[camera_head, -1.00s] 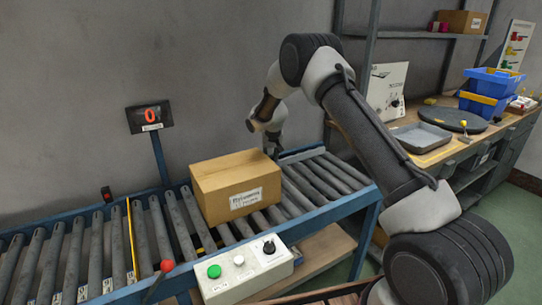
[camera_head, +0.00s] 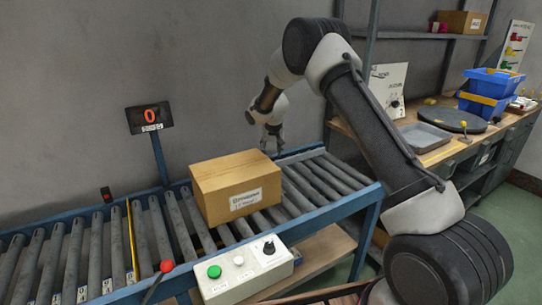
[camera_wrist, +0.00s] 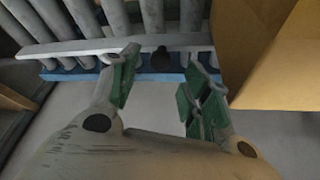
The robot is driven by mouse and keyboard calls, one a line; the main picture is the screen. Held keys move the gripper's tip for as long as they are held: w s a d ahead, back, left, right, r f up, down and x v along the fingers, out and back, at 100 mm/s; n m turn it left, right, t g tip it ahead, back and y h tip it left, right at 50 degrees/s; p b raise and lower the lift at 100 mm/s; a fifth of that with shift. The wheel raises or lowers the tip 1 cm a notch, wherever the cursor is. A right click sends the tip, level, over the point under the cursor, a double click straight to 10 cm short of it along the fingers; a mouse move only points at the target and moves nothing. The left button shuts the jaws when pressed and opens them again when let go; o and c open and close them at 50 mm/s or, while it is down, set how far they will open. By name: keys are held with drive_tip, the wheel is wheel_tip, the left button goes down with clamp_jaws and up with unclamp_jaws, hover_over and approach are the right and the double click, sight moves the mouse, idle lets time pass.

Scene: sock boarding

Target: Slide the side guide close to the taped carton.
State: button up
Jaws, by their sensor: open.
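The taped carton (camera_head: 236,187) is a brown box with a white label, sitting on the roller conveyor. It also shows at the right of the wrist view (camera_wrist: 283,60). The side guide (camera_head: 303,154) is a pale grey bar along the conveyor's far side, right of the carton. In the wrist view the guide (camera_wrist: 50,49) runs across the rollers, with a dark round knob (camera_wrist: 161,59) on it. My gripper (camera_head: 272,148) is over the far side, behind the carton. In the wrist view its green-padded fingers (camera_wrist: 167,74) are apart, one on each side of the knob; contact cannot be told.
The conveyor's blue frame (camera_head: 330,209) carries a control box (camera_head: 243,268) and a red-knobbed lever (camera_head: 166,266) at the front. A display (camera_head: 150,116) stands on a post behind. A workbench with a grey tray (camera_head: 424,137) and blue bins (camera_head: 490,90) is at right.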

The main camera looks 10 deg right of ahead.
drive_tip(key=v, duration=0.8)
drive_tip(key=shift+r, duration=0.1)
drive_tip(key=s+d+r, duration=0.6)
drive_tip(key=s+r, duration=0.4)
drive_tip(key=s, duration=0.2)
drive_tip(key=s+d+r, duration=0.6)
drive_tip(key=s+r, duration=0.5)
drive_tip(key=s, duration=0.1)
drive_tip(key=s+d, duration=0.2)
drive_tip(key=s, duration=1.1)
drive_tip(key=s+d+f+n, duration=0.1)
drive_tip(key=s+d, duration=0.1)
drive_tip(key=s, duration=1.2)
drive_tip(key=shift+s+f, duration=0.3)
drive_tip(key=shift+s, duration=0.05)
